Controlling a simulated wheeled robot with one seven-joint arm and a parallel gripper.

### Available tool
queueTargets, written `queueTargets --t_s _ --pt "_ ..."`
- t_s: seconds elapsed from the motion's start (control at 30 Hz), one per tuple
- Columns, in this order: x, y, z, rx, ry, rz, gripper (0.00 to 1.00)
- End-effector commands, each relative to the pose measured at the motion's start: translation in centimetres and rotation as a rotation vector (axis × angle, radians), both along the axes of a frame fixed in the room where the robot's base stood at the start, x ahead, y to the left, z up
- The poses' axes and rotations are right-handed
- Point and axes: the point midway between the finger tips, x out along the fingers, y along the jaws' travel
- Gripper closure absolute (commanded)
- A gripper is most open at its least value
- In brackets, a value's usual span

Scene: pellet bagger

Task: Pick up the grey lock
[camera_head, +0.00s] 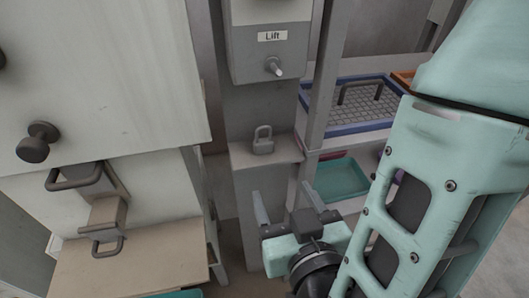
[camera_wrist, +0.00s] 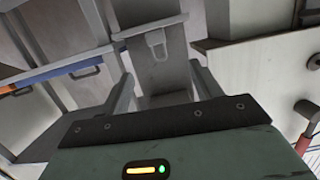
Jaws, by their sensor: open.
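The grey lock (camera_head: 263,141) is a small padlock with a raised shackle. It stands on a narrow grey ledge (camera_head: 282,153) on the post below the box marked "Lift". It also shows in the wrist view (camera_wrist: 156,44), beyond the fingers and near the top middle. My gripper (camera_head: 285,205) is open and empty, below and slightly right of the lock in the head view, and apart from it. In the wrist view the two fingers of my gripper (camera_wrist: 160,78) stand wide apart, with the lock between and beyond them.
The "Lift" box (camera_head: 271,60) with a toggle switch hangs above the ledge. A shelf on the right holds a blue-rimmed tray (camera_head: 333,131) and a teal tray (camera_head: 340,178). A pale machine (camera_head: 110,70) with a knob and a latch stands on the left.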

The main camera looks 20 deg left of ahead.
Motion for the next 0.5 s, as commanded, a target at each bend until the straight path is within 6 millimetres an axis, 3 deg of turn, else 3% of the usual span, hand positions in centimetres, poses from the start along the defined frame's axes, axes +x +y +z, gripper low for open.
queueTargets --t_s 0.17,0.5 --pt "0.2 0.0 -0.1 0.006 -0.049 -0.021 0.36" --pt "5.9 3.3 -0.9 0.009 -0.052 -0.025 0.36"
